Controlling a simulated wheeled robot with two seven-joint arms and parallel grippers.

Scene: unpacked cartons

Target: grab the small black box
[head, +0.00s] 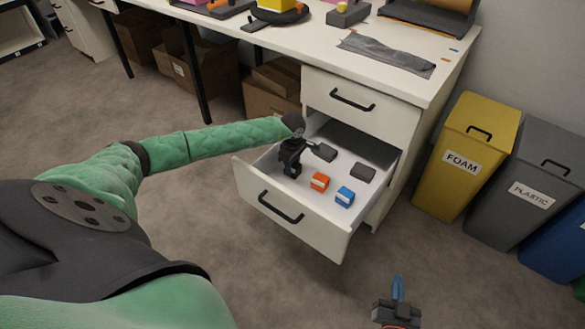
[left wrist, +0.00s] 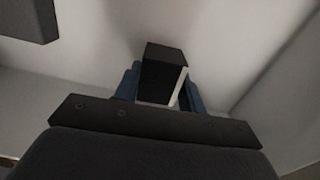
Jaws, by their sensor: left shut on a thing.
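A small black box (head: 325,152) is at my left gripper (head: 312,147) in the open drawer. In the left wrist view the black box (left wrist: 163,72) sits between the blue fingers of my left gripper (left wrist: 160,92), which is shut on it. A light strip shows on its right side. I cannot tell whether the box touches the drawer floor. A second dark box (head: 363,172) lies to the right in the drawer; a dark box (left wrist: 33,18) also shows at the wrist view's upper left. My right gripper (head: 398,288) is outside, in front of the drawer.
The open white drawer (head: 290,222) also holds an orange box (head: 320,182) and a blue box (head: 345,196). Its walls surround my left gripper. The desk (head: 400,85) is above. A yellow bin (head: 466,155) and a grey bin (head: 525,185) stand at right.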

